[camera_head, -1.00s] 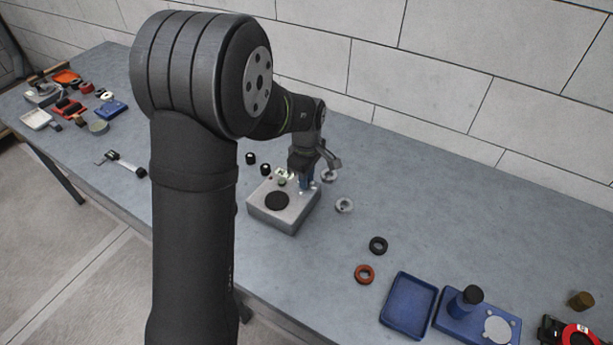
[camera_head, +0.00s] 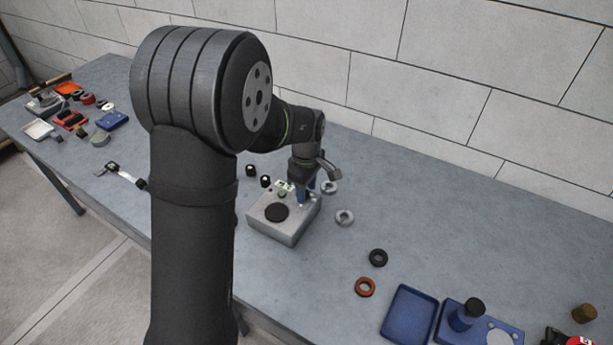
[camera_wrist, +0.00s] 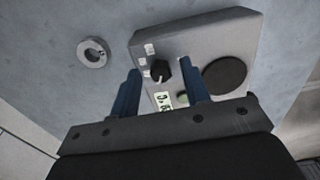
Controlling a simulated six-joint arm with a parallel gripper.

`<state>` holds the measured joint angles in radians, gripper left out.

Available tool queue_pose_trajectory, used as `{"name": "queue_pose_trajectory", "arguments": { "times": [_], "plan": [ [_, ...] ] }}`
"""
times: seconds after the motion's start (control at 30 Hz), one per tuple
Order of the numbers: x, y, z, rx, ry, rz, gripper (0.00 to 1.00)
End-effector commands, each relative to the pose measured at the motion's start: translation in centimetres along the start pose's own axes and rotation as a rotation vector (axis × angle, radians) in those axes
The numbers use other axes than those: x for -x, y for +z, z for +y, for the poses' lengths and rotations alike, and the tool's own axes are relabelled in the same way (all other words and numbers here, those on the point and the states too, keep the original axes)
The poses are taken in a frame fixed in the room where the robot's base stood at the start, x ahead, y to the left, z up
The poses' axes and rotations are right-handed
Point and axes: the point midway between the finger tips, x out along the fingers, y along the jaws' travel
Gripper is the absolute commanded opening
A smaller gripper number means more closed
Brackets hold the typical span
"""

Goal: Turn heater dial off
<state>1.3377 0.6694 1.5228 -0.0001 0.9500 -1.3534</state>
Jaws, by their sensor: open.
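The heater (camera_head: 287,231) is a light grey box with a round dark plate on top, standing on the bench in the head view. It also shows in the wrist view (camera_wrist: 212,38). Its black dial (camera_wrist: 160,70) sits on the top face, with small white labels beside it and a greenish display below it. My gripper (camera_wrist: 164,78) is open, with its blue fingers to either side of the dial in the wrist view. I cannot tell whether they touch it. In the head view my gripper (camera_head: 305,202) is over the heater's right back part and hides the dial.
Grey rings (camera_head: 344,217) lie right of the heater, and two small black items (camera_head: 251,171) lie behind it. A black ring (camera_head: 378,257), an orange ring (camera_head: 365,287) and a blue tray (camera_head: 408,314) are at the front right.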

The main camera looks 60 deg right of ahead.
Motion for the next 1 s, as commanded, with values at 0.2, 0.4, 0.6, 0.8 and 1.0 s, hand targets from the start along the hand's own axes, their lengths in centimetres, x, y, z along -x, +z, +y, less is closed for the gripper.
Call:
{"name": "queue_pose_trajectory", "arguments": {
  "times": [0.2,0.4,0.6,0.8,1.0],
  "plan": [
    [3.3,0.0,0.1,0.000,0.006,0.001,0.43],
    [8.2,0.0,0.1,0.000,0.006,0.001,0.43],
    [13.0,0.0,0.1,0.000,0.006,0.001,0.43],
    [16.1,0.0,0.1,0.000,0.004,0.001,0.43],
    [17.2,0.0,0.0,0.000,0.001,0.000,0.43]
  ]
}}
